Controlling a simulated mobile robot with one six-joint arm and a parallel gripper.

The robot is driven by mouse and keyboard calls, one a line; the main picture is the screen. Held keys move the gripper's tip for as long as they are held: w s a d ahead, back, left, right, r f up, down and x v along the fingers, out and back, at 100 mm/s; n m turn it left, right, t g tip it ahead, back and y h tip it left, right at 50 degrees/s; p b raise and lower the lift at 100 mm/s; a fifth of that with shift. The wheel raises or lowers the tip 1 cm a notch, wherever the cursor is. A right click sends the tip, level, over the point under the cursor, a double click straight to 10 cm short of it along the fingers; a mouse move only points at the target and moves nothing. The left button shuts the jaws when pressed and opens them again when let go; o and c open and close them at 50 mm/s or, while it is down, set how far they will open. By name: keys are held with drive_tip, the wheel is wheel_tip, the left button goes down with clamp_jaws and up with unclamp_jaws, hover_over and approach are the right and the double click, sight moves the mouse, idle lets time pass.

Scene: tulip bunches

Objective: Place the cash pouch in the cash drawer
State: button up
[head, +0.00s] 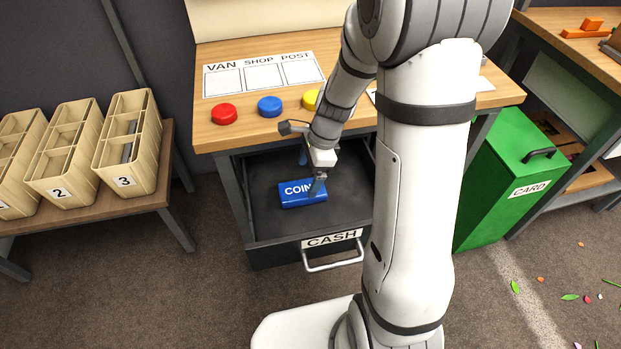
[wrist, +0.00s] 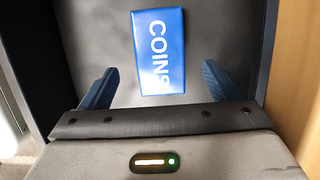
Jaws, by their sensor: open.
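The cash pouch (head: 296,192) is a blue block lettered "COINS". It appears to lie flat on the dark floor of the open cash drawer (head: 270,253), whose front bears a "CASH" label. The wrist view also shows the pouch (wrist: 158,45) in the drawer (wrist: 85,20), inside its side walls. My gripper (head: 311,173) is over the drawer at the pouch. In the wrist view its two blue fingers (wrist: 160,88) are spread wide, with a visible gap to the pouch on both sides. Part of the drawer's right side is hidden behind my arm.
The wooden table (head: 235,60) above the drawer holds red (head: 224,114), blue (head: 270,106) and yellow (head: 311,99) discs. Numbered cream bins (head: 126,145) stand on a bench at left. A green "CARD" box (head: 505,165) stands at right. Floor before the drawer is clear on the left.

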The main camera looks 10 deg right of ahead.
drive_tip(key=p+v, duration=0.1)
drive_tip(key=v, duration=0.5)
drive_tip(key=s+r+n+t+h, duration=0.1)
drive_tip(key=s+r+n, duration=0.4)
drive_tip(key=s+n, duration=0.2)
drive_tip(key=s+d+r+n+h, duration=0.1)
drive_tip(key=s+r+n+h, duration=0.1)
drive_tip(key=s+r+n, duration=0.3)
drive_tip(key=s+n, duration=0.3)
drive_tip(key=n, duration=0.3)
drive_tip(key=shift+d+t, duration=0.15)
drive_tip(key=shift+t, duration=0.25)
